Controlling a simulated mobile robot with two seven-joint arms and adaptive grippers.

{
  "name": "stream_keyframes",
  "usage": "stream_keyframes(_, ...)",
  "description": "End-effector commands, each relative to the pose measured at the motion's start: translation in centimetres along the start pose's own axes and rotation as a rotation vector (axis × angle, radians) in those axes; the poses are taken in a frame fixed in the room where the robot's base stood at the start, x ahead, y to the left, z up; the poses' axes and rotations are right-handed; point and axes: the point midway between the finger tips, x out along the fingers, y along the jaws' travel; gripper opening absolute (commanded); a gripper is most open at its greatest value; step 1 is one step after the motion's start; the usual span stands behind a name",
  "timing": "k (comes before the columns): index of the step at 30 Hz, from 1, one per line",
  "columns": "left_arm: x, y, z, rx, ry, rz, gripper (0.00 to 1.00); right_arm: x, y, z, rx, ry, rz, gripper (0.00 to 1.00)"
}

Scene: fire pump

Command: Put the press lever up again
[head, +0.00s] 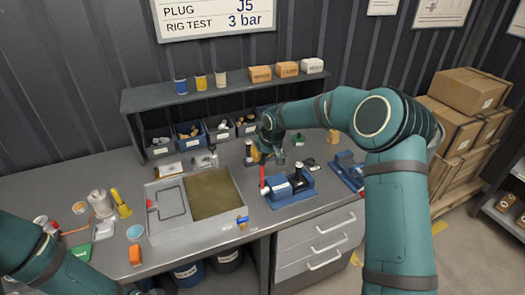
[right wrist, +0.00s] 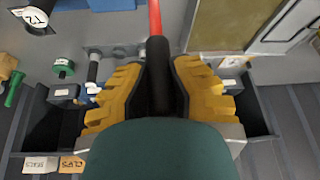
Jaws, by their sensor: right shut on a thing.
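The press (head: 293,194) is a blue fixture with a pale block and a black post, at the bench's front, right of centre. Its lever has a red rod (head: 262,178) and a black grip (right wrist: 158,75). In the head view the rod rises on the left of the press towards my right gripper (head: 264,155). In the right wrist view my yellow fingers (right wrist: 158,90) are shut around the black grip, and the red rod runs out beyond it. The lever's exact tilt is hard to tell. My left gripper is out of view; only its arm shows at lower left.
A grey tray (head: 155,229) with a brown mat (head: 214,193) lies left of the press. Small-part bins (head: 190,137) stand under the rear shelf (head: 225,91). Another blue device (head: 346,168) stands right of the press. Cups and a yellow tool (head: 121,205) crowd the left end.

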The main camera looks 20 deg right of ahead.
Motion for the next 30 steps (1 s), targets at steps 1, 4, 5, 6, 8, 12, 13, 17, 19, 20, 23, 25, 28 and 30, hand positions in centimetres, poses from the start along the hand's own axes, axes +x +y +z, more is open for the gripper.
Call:
stream_keyframes(1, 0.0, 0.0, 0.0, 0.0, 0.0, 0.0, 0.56, 0.1, -0.1, -0.1, -0.001, 0.003, -0.001, 0.0)
stream_keyframes(4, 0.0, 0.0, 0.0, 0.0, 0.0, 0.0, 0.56, 0.1, -0.1, -0.1, 0.0, 0.003, -0.001, 0.0)
stream_keyframes(5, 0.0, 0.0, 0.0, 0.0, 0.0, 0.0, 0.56, 0.1, -0.1, -0.1, 0.0, 0.003, -0.001, 0.0)
stream_keyframes(6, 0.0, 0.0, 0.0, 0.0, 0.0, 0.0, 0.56, 0.1, -0.1, -0.1, -0.001, 0.004, -0.001, 0.0)
stream_keyframes(8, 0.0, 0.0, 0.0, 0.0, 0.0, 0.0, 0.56, 0.1, -0.1, -0.1, -0.001, 0.004, -0.001, 0.0)
stream_keyframes(12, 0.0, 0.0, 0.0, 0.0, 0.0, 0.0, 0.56, 0.1, -0.1, -0.1, 0.0, 0.005, -0.001, 0.47)
stream_keyframes(13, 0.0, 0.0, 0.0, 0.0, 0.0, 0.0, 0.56, 0.1, -0.1, -0.1, 0.0, 0.005, -0.001, 0.56)
stream_keyframes(17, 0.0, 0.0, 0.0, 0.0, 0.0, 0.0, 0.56, 0.1, 0.0, -0.1, 0.0, 0.004, -0.001, 0.56)
stream_keyframes(19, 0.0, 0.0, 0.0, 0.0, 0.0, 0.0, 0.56, 0.1, 0.0, -0.1, 0.0, 0.003, 0.0, 0.56)
stream_keyframes(20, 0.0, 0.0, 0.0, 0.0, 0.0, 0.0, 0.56, 0.0, 0.0, -0.1, 0.0, 0.003, 0.0, 0.56)
stream_keyframes(23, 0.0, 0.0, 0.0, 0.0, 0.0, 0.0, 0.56, -0.1, 0.0, -0.1, 0.0, 0.003, 0.0, 0.56)
stream_keyframes(25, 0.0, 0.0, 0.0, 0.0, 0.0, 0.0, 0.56, -0.6, 0.0, -0.1, 0.0, 0.004, 0.001, 0.56)
stream_keyframes(28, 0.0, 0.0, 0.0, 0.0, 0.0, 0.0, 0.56, -1.8, 0.1, -0.2, 0.0, 0.005, 0.002, 0.56)
stream_keyframes(30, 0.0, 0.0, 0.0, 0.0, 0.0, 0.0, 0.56, -3.1, 0.0, -0.2, 0.0, 0.006, 0.001, 0.56)
